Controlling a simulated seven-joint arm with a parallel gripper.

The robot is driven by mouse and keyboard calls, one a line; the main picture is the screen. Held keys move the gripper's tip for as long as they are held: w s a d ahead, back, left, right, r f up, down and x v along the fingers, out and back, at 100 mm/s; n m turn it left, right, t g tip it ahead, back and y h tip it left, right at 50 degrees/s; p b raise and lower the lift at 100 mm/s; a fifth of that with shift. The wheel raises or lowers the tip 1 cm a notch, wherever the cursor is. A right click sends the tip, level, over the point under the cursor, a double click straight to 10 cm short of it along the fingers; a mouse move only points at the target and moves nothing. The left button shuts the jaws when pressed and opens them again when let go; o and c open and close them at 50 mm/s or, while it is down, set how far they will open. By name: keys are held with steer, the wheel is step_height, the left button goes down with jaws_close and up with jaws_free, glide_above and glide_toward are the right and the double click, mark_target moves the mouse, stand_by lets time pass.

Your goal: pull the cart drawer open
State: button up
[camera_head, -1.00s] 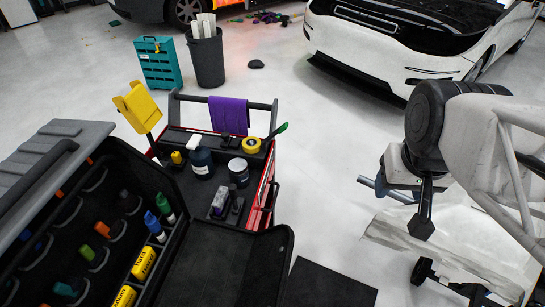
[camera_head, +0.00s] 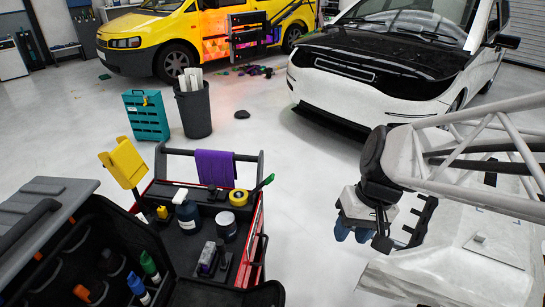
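The red and black cart (camera_head: 164,188) stands left of centre with its tray top toward me. Its red right side (camera_head: 253,243) is seen at a steep angle, with a dark bar handle (camera_head: 263,249) along it. I cannot make out the drawer's outline or any opening there. My gripper (camera_head: 354,232) hangs at the right, clear of the cart, with white floor between them. Its blue fingertips point down and hold nothing that I can see. The gap between them is too unclear to judge.
On the cart lie a purple cloth (camera_head: 215,167), a yellow tape roll (camera_head: 239,197) and bottles. A black open case (camera_head: 75,250) fills the lower left. A bin (camera_head: 194,108) and a teal cabinet (camera_head: 146,116) stand behind. A white car (camera_head: 390,80) is parked at the back right.

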steer(key=w+a+f+n+g+y, duration=0.1)
steer(key=w+a+f+g+y, duration=0.1)
steer(key=w+a+f+y, duration=0.35)
steer(key=w+a+f+g+y, duration=0.2)
steer(key=w+a+f, duration=0.1)
steer(key=w+f, duration=0.5)
steer(key=m+t+y, duration=0.2)
steer(key=t+y, duration=0.2)
steer(key=y, duration=0.1)
glide_toward(264, 249)
steer(key=shift+s+a+f, duration=0.1)
steer(key=shift+a+f, duration=0.55)
steer(key=shift+a, duration=0.35)
steer(key=shift+a, duration=0.2)
steer(key=shift+x, duration=3.75)
jaws_close()
